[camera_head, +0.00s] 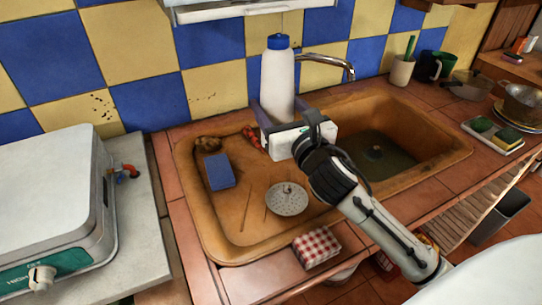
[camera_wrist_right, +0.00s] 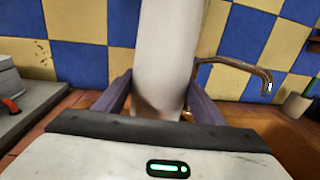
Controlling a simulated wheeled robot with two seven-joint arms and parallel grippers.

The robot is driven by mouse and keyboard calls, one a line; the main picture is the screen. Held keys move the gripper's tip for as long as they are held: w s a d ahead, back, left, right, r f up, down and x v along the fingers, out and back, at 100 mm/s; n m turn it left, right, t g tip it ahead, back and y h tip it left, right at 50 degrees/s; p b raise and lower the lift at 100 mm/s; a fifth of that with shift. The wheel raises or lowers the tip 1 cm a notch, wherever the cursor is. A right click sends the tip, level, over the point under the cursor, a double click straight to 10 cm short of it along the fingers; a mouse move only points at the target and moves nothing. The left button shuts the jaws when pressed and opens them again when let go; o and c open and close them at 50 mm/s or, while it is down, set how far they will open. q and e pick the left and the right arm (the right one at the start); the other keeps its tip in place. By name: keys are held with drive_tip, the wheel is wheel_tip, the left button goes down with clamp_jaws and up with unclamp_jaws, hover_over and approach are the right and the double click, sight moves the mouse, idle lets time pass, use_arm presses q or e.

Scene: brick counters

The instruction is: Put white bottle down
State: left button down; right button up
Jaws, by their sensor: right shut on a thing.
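The white bottle (camera_head: 278,85) has a blue cap and stands upright at the back of the sink, left of the faucet, in the head view. My right gripper (camera_head: 268,118) is shut on its lower part. In the right wrist view the white bottle (camera_wrist_right: 164,60) is between the two purple fingers of my right gripper (camera_wrist_right: 160,98). Its base is hidden by the gripper, so I cannot tell whether it touches the surface below. My left gripper is not in view.
The brown sink (camera_head: 225,240) holds a blue sponge (camera_head: 219,171) and a round strainer (camera_head: 287,199). The faucet (camera_head: 330,62) is close to the bottle's right. A checkered cloth item (camera_head: 316,247) lies on the front edge. A grey stove (camera_head: 50,190) stands at left.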

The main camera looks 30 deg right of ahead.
wheel_tip(320, 180, down, 7)
drive_tip(key=shift+f+b, duration=0.2)
drive_tip(key=shift+b, duration=0.65)
drive_tip(key=shift+f, duration=0.3)
drive_tip(key=o, duration=1.1)
drive_tip(key=shift+f, duration=0.2)
drive_tip(key=shift+c, duration=0.2)
drive_tip(key=shift+r, duration=0.1)
drive_tip(key=s+a+b, duration=0.1)
drive_tip(key=s+a, duration=0.1)
drive_tip(key=s, duration=1)
